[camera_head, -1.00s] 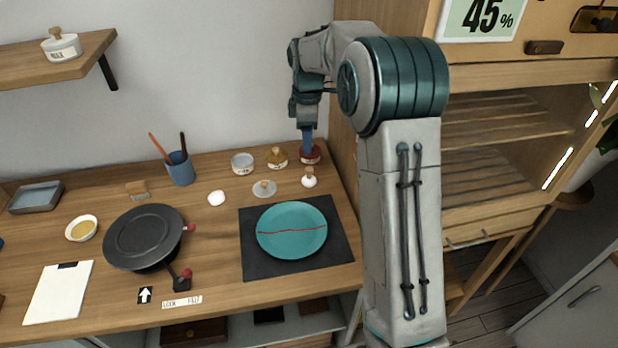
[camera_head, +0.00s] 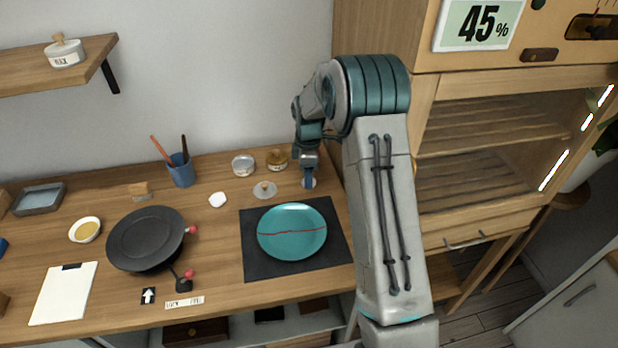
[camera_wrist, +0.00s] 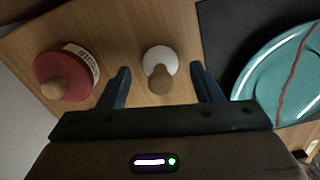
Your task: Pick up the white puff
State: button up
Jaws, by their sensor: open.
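The white puff (camera_wrist: 167,57), a small round white piece with a wooden knob, stands on the wooden worktop. In the wrist view it lies between and slightly beyond the two finger tips, with a gap on each side. My gripper (camera_wrist: 163,76) is open and empty. In the head view my gripper (camera_head: 308,180) points down at the puff and hides most of it. I cannot tell the exact height of the fingers over the worktop.
A red labelled jar (camera_wrist: 66,75) stands close left of the fingers in the wrist view. The teal plate (camera_head: 292,240) with a red seam lies on a dark mat (camera_head: 262,267).

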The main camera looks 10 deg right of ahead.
jog(key=shift+f, duration=0.7)
jog(key=c, duration=1.1)
jog(key=shift+o, duration=0.2)
jog(key=shift+a+r, duration=0.1)
jog(key=shift+r, duration=0.1)
notch_tip(320, 180, up, 7)
jog(key=shift+a+f+b, duration=0.1)
jog(key=shift+f+b, duration=0.05)
jog(key=shift+b, duration=0.8)
jog(key=a+b, duration=0.3)
jog(key=a, duration=1.6)
jog(key=shift+a, duration=0.35)
jog(key=shift+o, duration=0.3)
